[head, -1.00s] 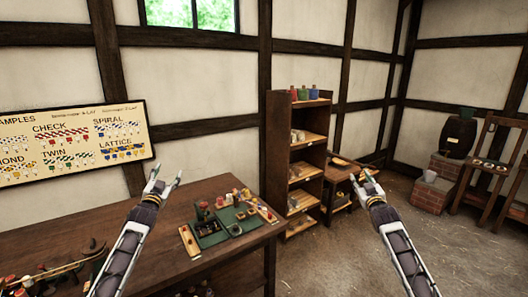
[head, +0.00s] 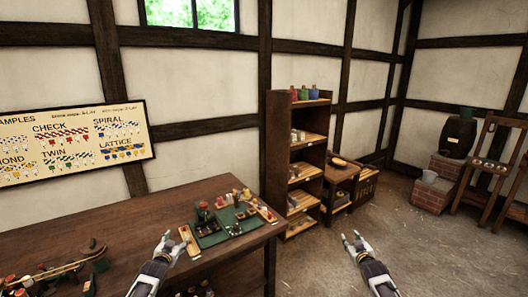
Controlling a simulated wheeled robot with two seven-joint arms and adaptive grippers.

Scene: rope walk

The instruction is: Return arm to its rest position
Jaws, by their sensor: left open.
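My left gripper (head: 176,240) is low over the front of the dark wooden table, with its two fingers apart and nothing between them. Its forearm comes up from the bottom of the view. My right gripper (head: 350,236) is in front of the bare floor, to the right of the table, with its fingers apart and empty. Both grippers point forward, and neither holds anything.
The wooden table (head: 120,222) bears a green mat (head: 213,238) with small tools and pegs. A curved wooden tool (head: 62,270) lies at left. A shelf rack (head: 279,150), side table (head: 342,172) and brick steps (head: 432,195) stand behind. Floor (head: 430,250) at right is clear.

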